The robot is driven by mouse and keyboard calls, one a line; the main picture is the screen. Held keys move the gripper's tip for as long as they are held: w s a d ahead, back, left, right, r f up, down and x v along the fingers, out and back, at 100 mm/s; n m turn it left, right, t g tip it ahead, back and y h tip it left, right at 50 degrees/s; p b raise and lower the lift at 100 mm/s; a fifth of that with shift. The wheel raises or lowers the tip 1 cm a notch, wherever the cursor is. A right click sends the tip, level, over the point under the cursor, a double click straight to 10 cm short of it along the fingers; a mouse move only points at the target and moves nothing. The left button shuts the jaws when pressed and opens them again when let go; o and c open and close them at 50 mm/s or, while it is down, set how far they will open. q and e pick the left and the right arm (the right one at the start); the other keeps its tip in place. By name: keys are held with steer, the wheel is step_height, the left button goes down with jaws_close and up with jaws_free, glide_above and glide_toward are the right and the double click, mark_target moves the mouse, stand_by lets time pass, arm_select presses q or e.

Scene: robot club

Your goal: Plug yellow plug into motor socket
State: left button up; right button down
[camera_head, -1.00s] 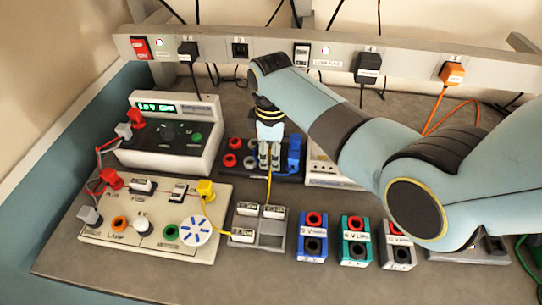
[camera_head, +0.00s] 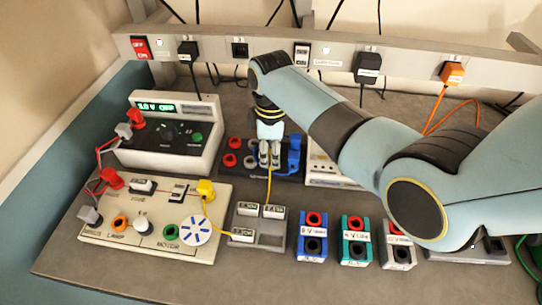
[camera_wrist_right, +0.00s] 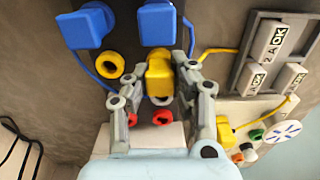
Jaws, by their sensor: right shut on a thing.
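My right gripper (camera_head: 270,155) is over the dark socket panel (camera_head: 232,140), shut on a yellow plug (camera_wrist_right: 159,78). In the right wrist view the plug is between both fingers, close to a yellow-ringed socket (camera_wrist_right: 160,101); I cannot tell whether it is seated there. Its yellow cord runs toward the grey fuse tray (camera_head: 258,232). The motor (camera_head: 195,231) is a white disc with blue marks on the cream board (camera_head: 140,245). Beside it is an empty green socket (camera_head: 171,232). Another yellow plug (camera_head: 206,188) stands at the board's upper right corner. My left gripper is out of view.
Blue plugs (camera_wrist_right: 82,28) (camera_wrist_right: 157,24) stand close to the held plug. A power supply (camera_head: 170,135) is behind the board. Blue (camera_head: 312,236), teal (camera_head: 356,241) and grey (camera_head: 398,245) socket blocks stand at the front. A power rail (camera_head: 215,47) runs along the back.

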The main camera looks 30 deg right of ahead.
steer(key=shift+r, duration=1.1)
steer(key=shift+r, duration=1.65)
steer(key=c, duration=1.8)
jaws_free()
jaws_close()
